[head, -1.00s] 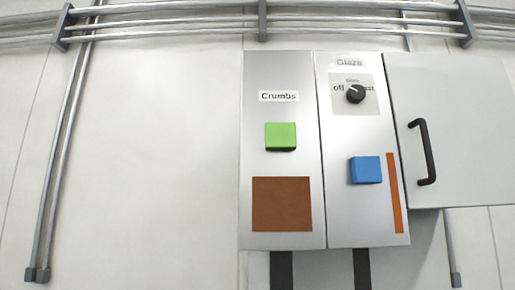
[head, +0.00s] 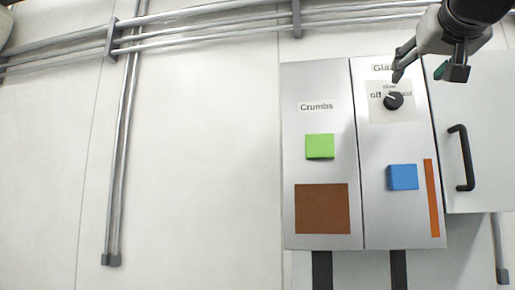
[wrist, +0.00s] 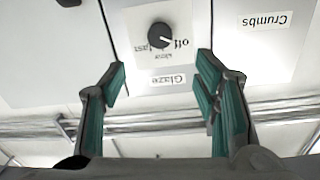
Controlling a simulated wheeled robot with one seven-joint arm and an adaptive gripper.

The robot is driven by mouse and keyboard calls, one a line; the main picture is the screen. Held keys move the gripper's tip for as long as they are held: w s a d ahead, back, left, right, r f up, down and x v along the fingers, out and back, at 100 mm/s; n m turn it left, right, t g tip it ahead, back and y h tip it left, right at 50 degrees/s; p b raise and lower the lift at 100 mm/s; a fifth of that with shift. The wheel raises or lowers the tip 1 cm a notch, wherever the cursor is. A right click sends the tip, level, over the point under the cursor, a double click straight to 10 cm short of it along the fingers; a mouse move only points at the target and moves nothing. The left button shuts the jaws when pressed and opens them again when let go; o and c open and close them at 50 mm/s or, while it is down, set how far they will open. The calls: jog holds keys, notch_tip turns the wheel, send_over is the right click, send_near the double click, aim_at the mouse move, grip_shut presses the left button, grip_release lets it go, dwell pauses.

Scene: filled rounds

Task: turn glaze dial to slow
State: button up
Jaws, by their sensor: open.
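The glaze dial (head: 393,100) is a round black knob on a pale plate marked off, slow and fast, high on the Glaze panel (head: 377,144). Its white mark points up and left, towards the off side, in the head view. The dial shows upside down in the wrist view (wrist: 160,36), where its mark faces the off side. My gripper (head: 427,72) is at the upper right of the head view, above the dial. In the wrist view my gripper (wrist: 161,72) has its two teal-padded fingers spread apart, with nothing between them. The dial lies beyond the fingertips, apart from them.
The Crumbs panel (head: 323,229) stands left of the Glaze panel, with a green block (head: 320,146). A blue block (head: 402,177) and an orange strip (head: 432,198) are below the dial. A black door handle (head: 462,158) sticks out at right. Pipes (head: 205,24) run above.

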aim_at(395, 99)
jog(key=p+x, duration=0.2)
jog(key=x, duration=1.1)
jog(key=shift+w+d, duration=0.15)
jog(key=shift+w, duration=0.15)
jog(key=c, duration=1.2)
